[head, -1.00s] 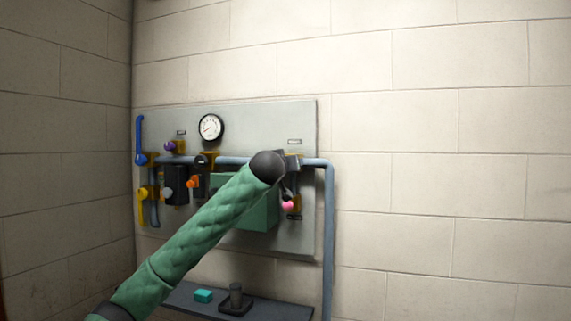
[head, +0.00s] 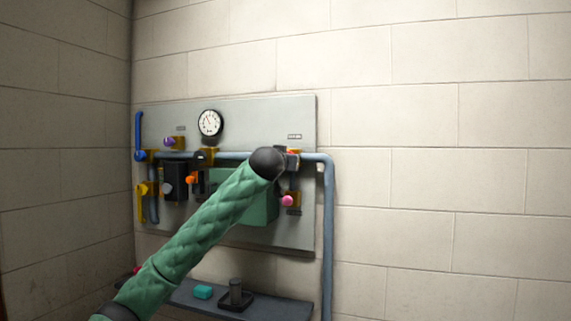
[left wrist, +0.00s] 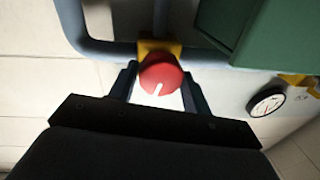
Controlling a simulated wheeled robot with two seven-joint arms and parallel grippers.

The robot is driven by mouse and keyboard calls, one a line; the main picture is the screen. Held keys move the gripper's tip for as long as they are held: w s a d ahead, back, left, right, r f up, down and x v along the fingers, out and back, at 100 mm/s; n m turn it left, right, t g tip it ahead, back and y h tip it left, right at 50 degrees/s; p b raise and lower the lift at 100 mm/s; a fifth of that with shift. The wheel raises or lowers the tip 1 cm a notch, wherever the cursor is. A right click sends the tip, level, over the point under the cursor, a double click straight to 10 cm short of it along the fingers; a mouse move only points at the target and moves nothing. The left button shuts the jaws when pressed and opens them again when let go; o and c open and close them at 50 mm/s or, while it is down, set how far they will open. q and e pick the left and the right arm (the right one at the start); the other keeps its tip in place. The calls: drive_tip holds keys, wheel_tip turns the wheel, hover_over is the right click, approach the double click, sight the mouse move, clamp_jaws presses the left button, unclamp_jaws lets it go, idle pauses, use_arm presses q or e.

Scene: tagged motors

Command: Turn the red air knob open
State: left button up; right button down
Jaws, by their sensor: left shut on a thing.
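The red air knob (left wrist: 161,73) sits on a yellow fitting (left wrist: 158,47) on the blue pipe in the left wrist view. Its white mark points toward the bottom of that view. My left gripper (left wrist: 160,82) is shut on the knob, with one finger on each side. In the head view my left gripper (head: 290,160) is at the right end of the panel, mostly hidden behind my dark wrist. My right gripper is not in view.
The grey panel (head: 260,112) carries a round gauge (head: 210,123), a blue lever (head: 139,135), a yellow lever (head: 142,204), a purple knob (head: 169,142), an orange knob (head: 191,180) and a pink knob (head: 288,201).

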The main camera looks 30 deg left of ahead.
use_arm(q)
drive_tip(key=m, duration=0.8)
drive_tip(key=m+t+h+p, duration=0.1)
drive_tip(key=m, duration=0.6)
drive_tip(key=shift+f+m, duration=0.15)
drive_tip(key=shift+m, duration=0.25)
drive_tip(key=shift+f+h, duration=0.1)
drive_tip(key=shift+h, duration=0.2)
drive_tip(key=o, duration=1)
